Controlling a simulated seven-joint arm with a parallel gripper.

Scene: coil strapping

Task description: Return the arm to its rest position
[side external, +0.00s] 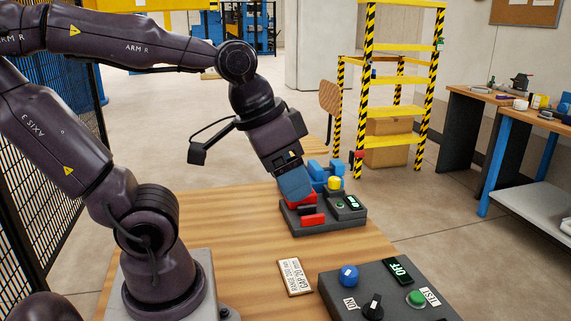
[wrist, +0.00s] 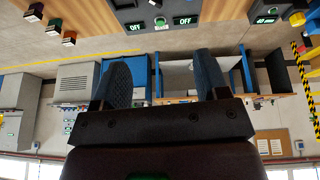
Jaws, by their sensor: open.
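My gripper (side external: 294,186) is at the end of my bent arm, tilted downward, with blue finger pads. In the side view it overlaps the left part of a dark machine (side external: 322,228) with red and blue blocks and a yellow knob; whether it touches the machine cannot be told. In the wrist view my gripper (wrist: 160,76) has its two blue textured fingers wide apart with nothing held between them.
A control box (side external: 338,289) with a blue button, black dial, green button and OFF display stands at the table's front. A small placard (side external: 295,277) lies beside it. The wooden table (side external: 240,245) is clear left of the machine. A black mesh fence (side external: 60,150) stands left.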

